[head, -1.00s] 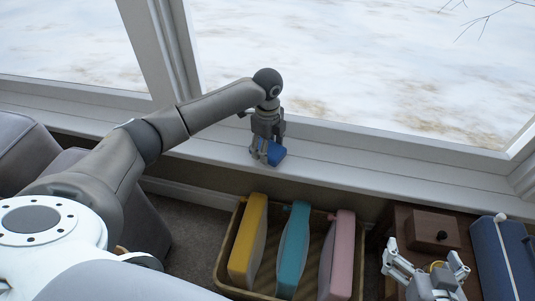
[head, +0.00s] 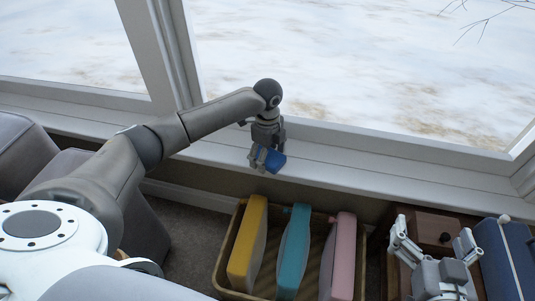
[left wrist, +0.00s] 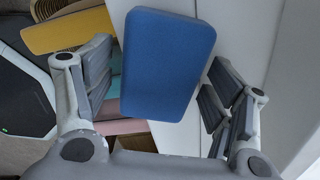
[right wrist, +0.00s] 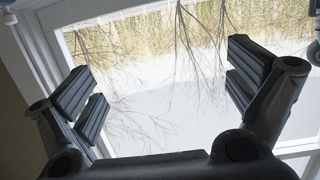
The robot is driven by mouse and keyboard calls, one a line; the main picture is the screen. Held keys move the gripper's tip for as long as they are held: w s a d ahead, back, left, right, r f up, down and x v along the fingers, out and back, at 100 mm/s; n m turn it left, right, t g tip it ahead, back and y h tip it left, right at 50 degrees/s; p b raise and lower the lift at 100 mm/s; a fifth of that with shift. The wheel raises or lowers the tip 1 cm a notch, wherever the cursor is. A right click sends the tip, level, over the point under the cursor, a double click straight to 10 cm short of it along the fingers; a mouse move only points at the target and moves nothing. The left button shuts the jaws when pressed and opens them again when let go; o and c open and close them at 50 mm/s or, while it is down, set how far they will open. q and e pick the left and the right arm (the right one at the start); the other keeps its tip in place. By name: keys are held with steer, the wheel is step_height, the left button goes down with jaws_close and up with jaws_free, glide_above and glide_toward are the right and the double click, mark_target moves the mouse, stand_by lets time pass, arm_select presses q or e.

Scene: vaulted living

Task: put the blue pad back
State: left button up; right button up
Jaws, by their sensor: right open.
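The blue pad (head: 274,161) is in my left gripper (head: 265,158), at the front edge of the window sill. My right gripper (head: 435,240) is open and empty at the lower right.
The white window sill (head: 345,150) runs behind the basket. A brown wooden box (head: 437,228) and a dark blue case (head: 505,255) are at the right, close to my right gripper. A grey seat (head: 25,150) is at the left. The basket has gaps between its pads.

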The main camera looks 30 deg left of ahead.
stand_by(0.3)
arm_select(q)
steer(key=shift+r, duration=0.3)
step_height(320, 180, up, 6)
steer(key=shift+r+p, duration=0.15)
steer(key=shift+p, duration=1.1)
step_height(320, 180, up, 5)
steer(key=shift+r+p, duration=0.15)
steer(key=shift+p, duration=0.7)
arm_select(e)
steer(key=s+d+f+g+h, duration=0.1)
steer(key=s+d+f+g, duration=0.2)
steer(key=s+f+g, duration=0.2)
steer(key=s+d+f+g+h, duration=0.2)
steer(key=s+f+g, duration=0.4)
steer(key=s, duration=0.4)
steer(key=shift+s+d+f+m, duration=0.15)
steer(key=shift+d+f+m, duration=0.2)
steer(key=shift+f, duration=0.35)
